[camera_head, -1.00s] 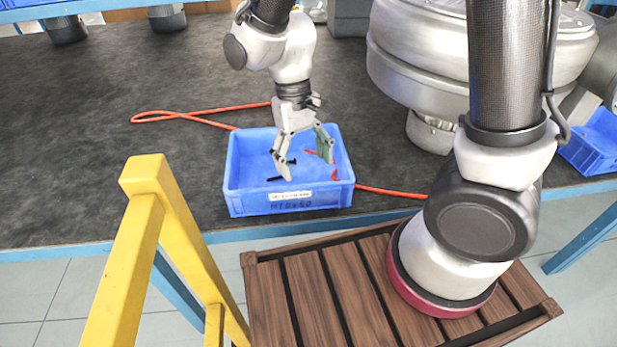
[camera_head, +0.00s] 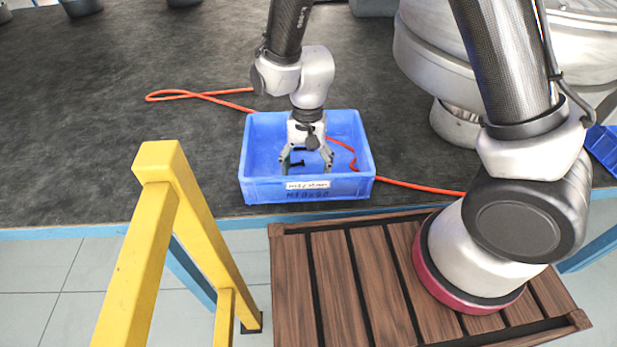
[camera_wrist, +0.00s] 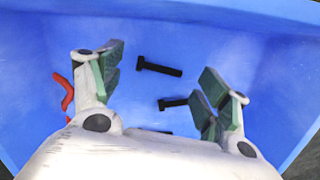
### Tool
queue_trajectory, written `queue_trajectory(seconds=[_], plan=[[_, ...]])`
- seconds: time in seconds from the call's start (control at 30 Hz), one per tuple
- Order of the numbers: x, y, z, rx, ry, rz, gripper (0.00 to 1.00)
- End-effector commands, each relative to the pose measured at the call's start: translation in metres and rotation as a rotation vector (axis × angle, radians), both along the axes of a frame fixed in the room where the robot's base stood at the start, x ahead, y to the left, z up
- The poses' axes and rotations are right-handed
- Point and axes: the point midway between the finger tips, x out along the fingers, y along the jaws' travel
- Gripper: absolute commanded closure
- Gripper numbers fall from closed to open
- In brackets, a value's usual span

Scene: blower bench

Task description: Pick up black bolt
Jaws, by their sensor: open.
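Two black bolts, one (camera_wrist: 160,68) and another (camera_wrist: 173,103), lie on the blue bin's floor in the wrist view. A small black end (camera_wrist: 157,131) shows just beyond my gripper's body, the rest hidden. My gripper (camera_head: 307,167) is inside the blue bin (camera_head: 308,195), pointing down, with its two fingers apart and nothing between them. In the wrist view the first bolt lies across the gap between the green finger pads; the second bolt's right end is close to or under the right pad. I cannot tell the height above the bolts.
A red curved piece (camera_wrist: 65,92) lies in the bin at left in the wrist view. The bin walls stand close around my gripper. An orange cord (camera_head: 205,95) lies on the dark bench (camera_head: 120,130). A yellow frame (camera_head: 155,210) stands in front.

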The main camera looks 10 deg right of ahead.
Motion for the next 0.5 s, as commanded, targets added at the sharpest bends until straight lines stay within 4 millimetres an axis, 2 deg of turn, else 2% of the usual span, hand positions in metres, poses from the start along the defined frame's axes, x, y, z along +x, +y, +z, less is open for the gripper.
queue_trajectory(seconds=[0.1, 0.37, 0.5], plan=[[-0.0022, 0.0003, -0.0115, -0.001, 0.001, 0.000, 0.24], [-0.0020, 0.0006, -0.0131, 0.001, -0.001, 0.001, 0.26], [-0.0020, 0.0006, -0.0130, 0.001, -0.001, 0.001, 0.51]])
